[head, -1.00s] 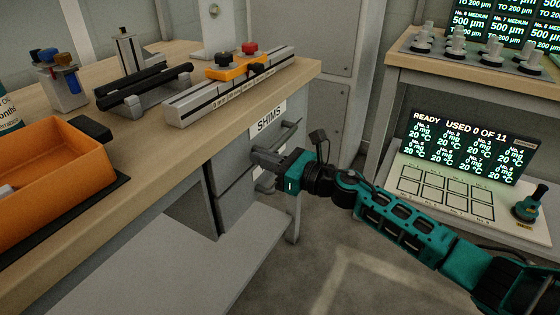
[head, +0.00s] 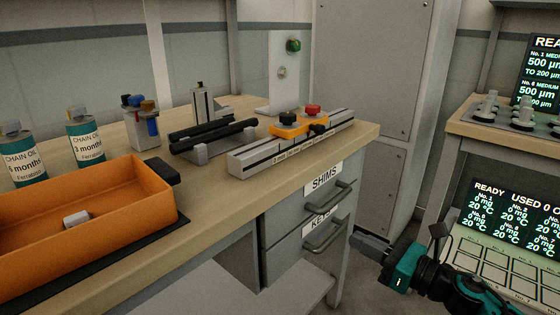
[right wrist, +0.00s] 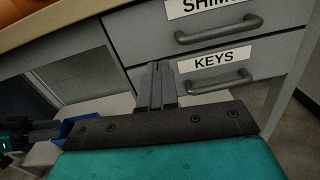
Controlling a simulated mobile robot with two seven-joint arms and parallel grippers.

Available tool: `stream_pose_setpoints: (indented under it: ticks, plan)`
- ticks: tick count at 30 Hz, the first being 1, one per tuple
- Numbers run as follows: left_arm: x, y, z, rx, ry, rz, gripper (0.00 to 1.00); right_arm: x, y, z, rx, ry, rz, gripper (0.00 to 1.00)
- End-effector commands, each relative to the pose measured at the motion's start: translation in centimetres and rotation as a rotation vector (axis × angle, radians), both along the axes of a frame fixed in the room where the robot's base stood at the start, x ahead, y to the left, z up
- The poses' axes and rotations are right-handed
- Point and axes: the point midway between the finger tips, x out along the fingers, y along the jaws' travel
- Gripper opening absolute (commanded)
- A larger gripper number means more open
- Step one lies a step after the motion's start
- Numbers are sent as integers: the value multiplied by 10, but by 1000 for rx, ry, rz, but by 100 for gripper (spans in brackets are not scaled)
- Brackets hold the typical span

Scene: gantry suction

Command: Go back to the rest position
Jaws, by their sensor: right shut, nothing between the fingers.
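My right gripper (head: 365,243) is at the lower right of the head view, in front of and to the right of the drawer unit. In the right wrist view its two grey fingers (right wrist: 157,85) lie together with nothing between them. They point toward the drawers and look clear of the handles, though the exact gap is hard to judge. The head view does not show my left gripper.
The SHIMS drawer (head: 348,172) and KEYS drawer (head: 294,247) look shut under the wooden bench (head: 215,200). An orange tray (head: 150,205) and a clamp rail (head: 250,163) stand on the bench. A display (head: 515,205) is at right. A blue bin (right wrist: 68,128) lies low left.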

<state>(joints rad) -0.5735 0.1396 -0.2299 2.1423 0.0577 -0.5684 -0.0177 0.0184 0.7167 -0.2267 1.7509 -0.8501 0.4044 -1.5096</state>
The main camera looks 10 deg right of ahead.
Motion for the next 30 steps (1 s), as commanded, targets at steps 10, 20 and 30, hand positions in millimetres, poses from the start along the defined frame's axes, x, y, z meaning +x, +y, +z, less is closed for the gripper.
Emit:
stream_pose_setpoints:
  ticks: [10,20,30]
  plan:
    - [0,0,-1,0,1,0,43,-54,34,-65,1289,775,-336,0]
    - [0,0,-1,1,2,0,43,-167,91,-150,-2614,-1456,853,0]
    - [-9,18,77,37,5,32,43,-178,74,-74,-2598,-1363,879,0]
